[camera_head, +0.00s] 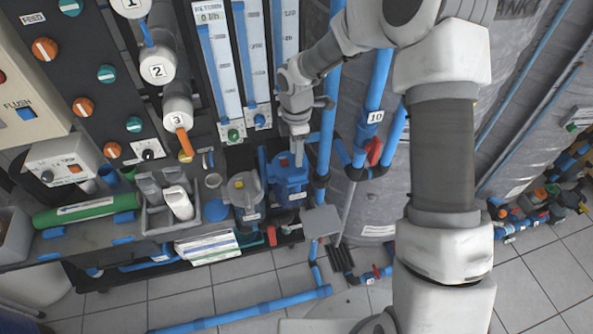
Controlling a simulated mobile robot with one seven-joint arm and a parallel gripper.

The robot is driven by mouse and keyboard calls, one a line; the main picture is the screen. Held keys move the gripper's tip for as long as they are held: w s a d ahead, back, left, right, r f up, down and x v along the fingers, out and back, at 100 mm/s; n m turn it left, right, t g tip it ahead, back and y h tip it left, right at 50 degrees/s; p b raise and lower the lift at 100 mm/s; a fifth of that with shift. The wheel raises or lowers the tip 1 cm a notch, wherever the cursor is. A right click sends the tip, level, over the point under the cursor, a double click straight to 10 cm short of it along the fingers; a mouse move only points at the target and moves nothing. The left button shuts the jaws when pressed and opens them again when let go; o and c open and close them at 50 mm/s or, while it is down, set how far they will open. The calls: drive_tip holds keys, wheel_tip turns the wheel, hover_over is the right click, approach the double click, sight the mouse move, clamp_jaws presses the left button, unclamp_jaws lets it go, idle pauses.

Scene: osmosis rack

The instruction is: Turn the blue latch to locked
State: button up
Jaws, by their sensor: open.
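My gripper (297,157) points down in front of the rack, at the top of a blue pump-like unit (289,186). Its fingers are small here, and I cannot tell whether they touch the unit. I cannot single out the blue latch for sure. It may be a small part on or near this blue unit, partly hidden by my gripper.
A grey pump (246,193) stands just left of the blue unit. Blue pipes and a red-handled valve (374,151) tagged 10 are close on the right. Numbered white housings (158,68) and flow tubes rise behind. A grey bin (165,208) with bottles stands left.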

sight(296, 175)
wheel_tip(296, 175, down, 9)
drive_tip(key=shift+r, duration=0.1)
idle(0.3)
clamp_jaws()
